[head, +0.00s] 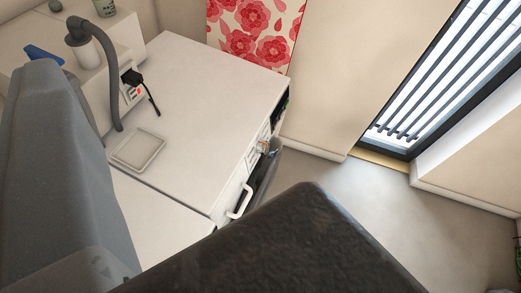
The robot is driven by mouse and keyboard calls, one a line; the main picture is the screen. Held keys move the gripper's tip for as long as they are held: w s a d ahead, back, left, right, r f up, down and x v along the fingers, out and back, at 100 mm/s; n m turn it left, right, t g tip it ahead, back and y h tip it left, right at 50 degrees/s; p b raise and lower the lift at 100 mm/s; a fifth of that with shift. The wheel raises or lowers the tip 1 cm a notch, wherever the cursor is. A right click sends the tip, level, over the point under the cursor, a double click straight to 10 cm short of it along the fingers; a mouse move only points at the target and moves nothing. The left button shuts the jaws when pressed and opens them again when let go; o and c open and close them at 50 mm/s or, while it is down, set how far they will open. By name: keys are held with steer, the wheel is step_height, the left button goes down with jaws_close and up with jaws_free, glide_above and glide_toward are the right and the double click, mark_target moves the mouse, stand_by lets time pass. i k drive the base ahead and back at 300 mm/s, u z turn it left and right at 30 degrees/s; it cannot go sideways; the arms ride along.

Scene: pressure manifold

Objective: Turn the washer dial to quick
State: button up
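The white cabinet-like unit (195,110) fills the middle left, seen from above at a steep tilt. Its front faces right and is strongly foreshortened. Small controls (262,148) show near the front's top edge, too small to tell whether one is the washer dial or where it points. A dark curved shape below them may be the washer door. A large grey part at the left and a dark rough block at the bottom centre look like parts of mine. They hide the lower front. I cannot make out my fingertips or whether they hold anything.
A white handle (240,202) sticks out from the front. A shallow tray (138,150), a grey hose (105,70) and a black plug in a socket (132,78) are at the left. Open grey floor (340,195) lies right of the unit, up to the slatted window (440,75).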

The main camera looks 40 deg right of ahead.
mark_target(263, 147)
steer(key=u, duration=1.05)
steer(key=k, duration=1.9)
steer(key=z, duration=1.2)
steer(key=i, duration=1.65)
steer(key=u, duration=0.05)
